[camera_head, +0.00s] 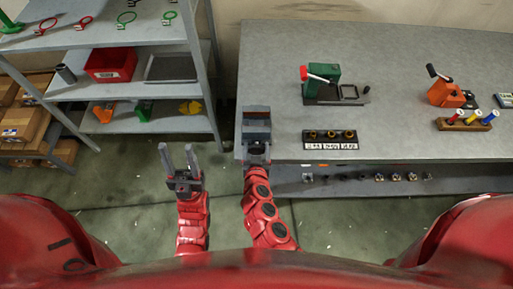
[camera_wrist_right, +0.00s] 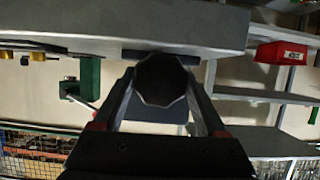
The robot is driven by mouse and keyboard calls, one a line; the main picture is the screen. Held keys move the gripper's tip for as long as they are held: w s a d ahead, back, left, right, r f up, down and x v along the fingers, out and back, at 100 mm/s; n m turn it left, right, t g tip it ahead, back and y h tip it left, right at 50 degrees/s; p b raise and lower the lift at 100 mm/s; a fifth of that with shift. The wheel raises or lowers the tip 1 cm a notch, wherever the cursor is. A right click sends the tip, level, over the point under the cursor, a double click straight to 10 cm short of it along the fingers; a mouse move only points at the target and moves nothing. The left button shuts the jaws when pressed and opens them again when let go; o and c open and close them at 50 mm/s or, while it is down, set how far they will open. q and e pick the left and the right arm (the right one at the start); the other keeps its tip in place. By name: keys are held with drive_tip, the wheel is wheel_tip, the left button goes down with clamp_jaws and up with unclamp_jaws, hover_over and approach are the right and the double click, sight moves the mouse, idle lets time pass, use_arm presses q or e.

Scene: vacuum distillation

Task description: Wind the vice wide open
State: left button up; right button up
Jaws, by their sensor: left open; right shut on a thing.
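The blue-grey vice (camera_head: 257,128) sits at the front left corner of the workbench in the head view. How far its jaws stand apart is hard to tell. My right gripper (camera_head: 257,152) is at the vice's near side. In the right wrist view a black faceted knob (camera_wrist_right: 162,80) sits between the fingers of my right gripper (camera_wrist_right: 165,95), which is shut on it. The knob hides much of the vice behind it. My left gripper (camera_head: 182,160) is open and empty, left of the vice and in front of the shelf.
The grey workbench (camera_head: 420,50) carries a green device (camera_head: 322,82), an orange device (camera_head: 446,94), a rack of coloured-top tools (camera_head: 467,121) and a labelled black block (camera_head: 330,140). A metal shelf (camera_head: 125,39) with a red bin (camera_head: 110,64) stands left. Floor shows between shelf and bench.

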drive_tip(key=shift+a+f+n+b, duration=0.1)
drive_tip(key=shift+f+n+b, duration=0.15)
drive_tip(key=shift+b, duration=0.4)
drive_tip(key=n+h+b, duration=0.2)
drive_tip(key=b, duration=0.3)
drive_tip(key=shift+a, duration=0.1)
drive_tip(key=shift+n+h+b, duration=0.4)
drive_tip(key=shift+n+b, duration=0.35)
drive_tip(key=shift+b, duration=0.15)
drive_tip(key=shift+d+r+n+b, duration=0.2)
drive_tip(key=shift+d+n+b, duration=0.1)
drive_tip(key=shift+a, duration=0.1)
drive_tip(key=shift+r, duration=0.1)
